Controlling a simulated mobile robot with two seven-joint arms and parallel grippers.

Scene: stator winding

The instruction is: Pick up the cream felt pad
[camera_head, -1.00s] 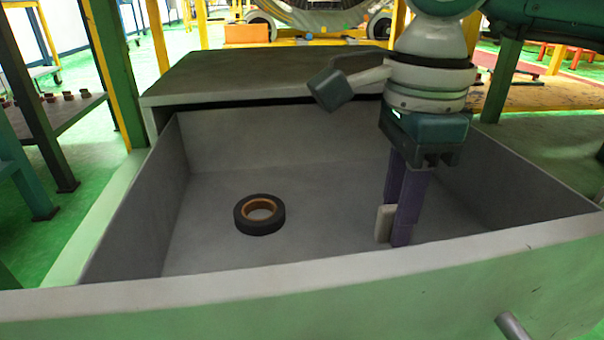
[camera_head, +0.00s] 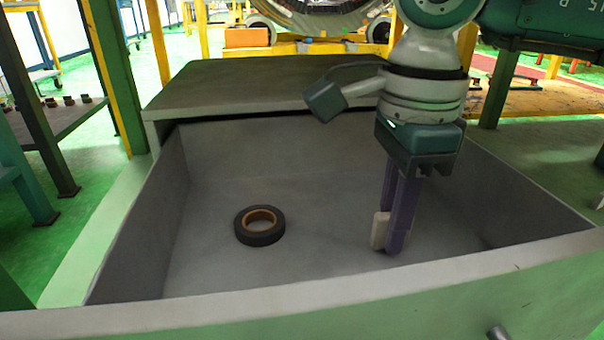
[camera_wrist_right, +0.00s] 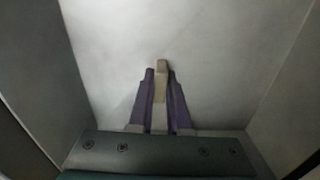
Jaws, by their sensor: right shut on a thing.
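The cream felt pad (camera_head: 379,231) is a small pale block held upright at the fingertips of my right gripper (camera_head: 391,236), low in the open drawer. In the right wrist view the pad (camera_wrist_right: 161,72) sits between the two purple fingers of the right gripper (camera_wrist_right: 161,85), which are shut on it. Its lower end is close to the drawer floor; I cannot tell whether it touches. My left gripper is not in view.
The grey drawer (camera_head: 310,165) has walls on all sides and a thick front rim. A roll of black tape (camera_head: 259,226) lies on its floor to the left of the gripper. The floor between them is clear. A dark cabinet top (camera_head: 250,82) stands behind.

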